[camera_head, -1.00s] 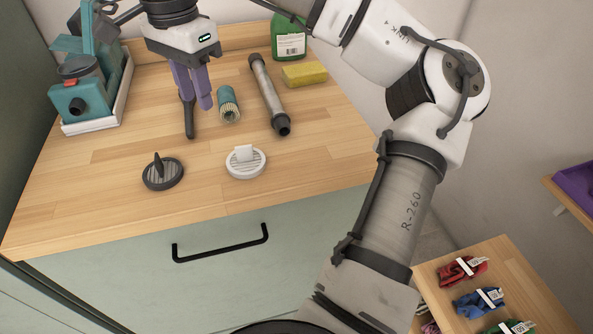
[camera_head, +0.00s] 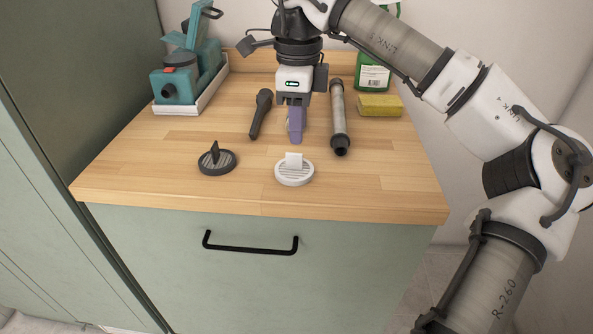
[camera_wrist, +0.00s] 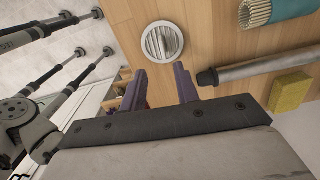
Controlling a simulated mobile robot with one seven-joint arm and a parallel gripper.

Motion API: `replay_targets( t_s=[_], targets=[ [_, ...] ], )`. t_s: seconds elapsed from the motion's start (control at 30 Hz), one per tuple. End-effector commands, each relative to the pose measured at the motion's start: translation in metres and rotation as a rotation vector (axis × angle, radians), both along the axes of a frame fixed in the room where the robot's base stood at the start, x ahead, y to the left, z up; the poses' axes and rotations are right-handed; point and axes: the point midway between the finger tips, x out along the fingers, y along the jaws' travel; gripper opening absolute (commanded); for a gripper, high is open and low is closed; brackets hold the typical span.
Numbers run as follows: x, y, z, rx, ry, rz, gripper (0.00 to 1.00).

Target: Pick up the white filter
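The white filter (camera_head: 294,171) is a round slatted disc with an upright tab. It lies on the wooden worktop near the front edge in the head view. It also shows at the top of the wrist view (camera_wrist: 162,41). My gripper (camera_head: 296,139), with purple fingers, is above the worktop and behind the filter in the head view. In the wrist view its two fingers (camera_wrist: 160,88) are apart with nothing between them, and the filter is beyond the fingertips. A dark grey filter (camera_head: 217,162) of similar shape lies to the left.
A grey tube (camera_head: 339,117) lies just right of my gripper, with a yellow sponge (camera_head: 380,105) and green bottle (camera_head: 373,72) beyond. A black tool (camera_head: 261,113) lies left. A teal machine (camera_head: 180,80) sits in a white tray. A teal brush-like roll (camera_wrist: 270,11) shows in the wrist view.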

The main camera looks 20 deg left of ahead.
Motion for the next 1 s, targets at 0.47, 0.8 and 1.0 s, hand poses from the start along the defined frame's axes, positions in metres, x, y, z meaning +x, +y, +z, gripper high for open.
replay_targets(
  t_s=[0.47, 0.8, 1.0],
  targets=[
    [0.003, 0.007, -0.043, 0.002, 0.002, 0.002, 0.31],
    [0.004, 0.009, -0.073, 0.001, -0.001, 0.001, 0.31],
    [0.004, 0.009, -0.073, 0.001, -0.001, 0.001, 0.17]
  ],
)
